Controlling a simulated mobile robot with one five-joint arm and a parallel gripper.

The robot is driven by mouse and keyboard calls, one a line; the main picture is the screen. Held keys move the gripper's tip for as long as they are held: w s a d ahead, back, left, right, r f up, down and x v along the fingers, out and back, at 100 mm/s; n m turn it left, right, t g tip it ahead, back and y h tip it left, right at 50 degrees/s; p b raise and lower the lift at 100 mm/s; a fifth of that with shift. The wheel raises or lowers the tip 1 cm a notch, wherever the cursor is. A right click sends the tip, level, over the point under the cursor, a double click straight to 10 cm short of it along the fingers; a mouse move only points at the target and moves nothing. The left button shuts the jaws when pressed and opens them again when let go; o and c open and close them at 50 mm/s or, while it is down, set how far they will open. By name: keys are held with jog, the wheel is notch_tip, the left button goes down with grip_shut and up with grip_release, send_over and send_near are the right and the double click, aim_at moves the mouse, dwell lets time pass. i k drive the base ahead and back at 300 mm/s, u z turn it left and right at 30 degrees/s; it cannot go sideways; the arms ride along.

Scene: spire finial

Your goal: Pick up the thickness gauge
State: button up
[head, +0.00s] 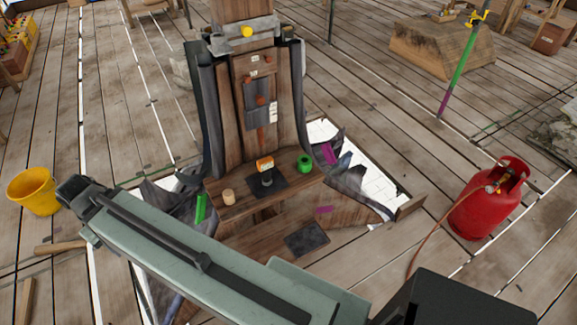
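A small orange-topped device with a dark lower part (265,165) stands on a black mat (291,184) on the wooden ledge at the foot of the spire. It looks like the thickness gauge, but it is too small to be sure. My arm crosses the lower part of the head view from the bottom right to a dark joint-like end at the left. I cannot make out any gripper fingers. No part of my arm touches the device.
A green ring-shaped item (304,163) and a tan cylinder (228,197) flank the mat on the ledge. A dark pad (306,239) lies below. A yellow bucket (34,190) stands left, a red gas cylinder (487,205) with hose right. White-floored gaps border the spire.

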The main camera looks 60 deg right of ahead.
aim_at(264, 165)
jog(key=z, duration=1.25)
jog(key=k, duration=0.6)
jog(key=z, duration=0.35)
